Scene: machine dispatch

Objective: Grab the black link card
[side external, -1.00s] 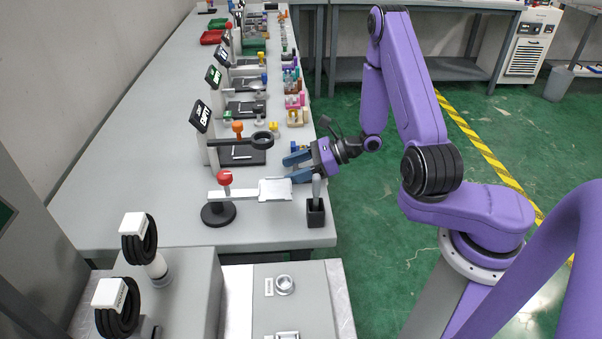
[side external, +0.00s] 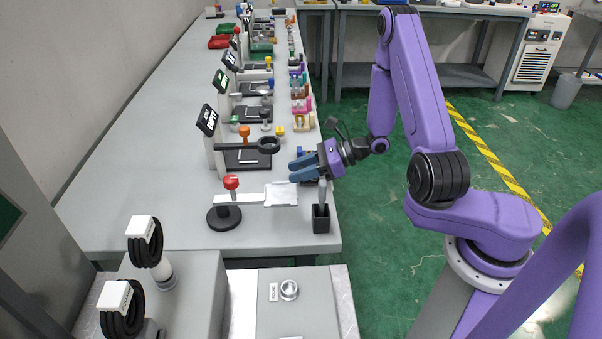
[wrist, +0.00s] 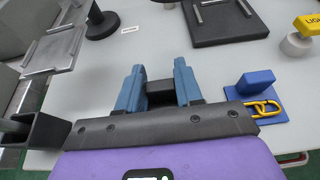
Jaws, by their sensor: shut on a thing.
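My gripper (side external: 297,169) is low over the right edge of the long grey table. In the wrist view its two blue fingers (wrist: 158,78) are shut on a small black block, the grip of the black link card (wrist: 160,94). The rest of that card is hidden behind the dark gripper body. In the side view the fingers hide the card. A blue link card (wrist: 258,84) with a yellow chain link lies on the table, right of the fingers and apart from them.
A red-knobbed stand (side external: 231,183) with a flat pale tray (side external: 281,194) is close in front of my gripper. A black open box (side external: 321,218) stands at the table edge. A ring-armed stand (side external: 268,145) over a black plate is behind. More cards line the right edge.

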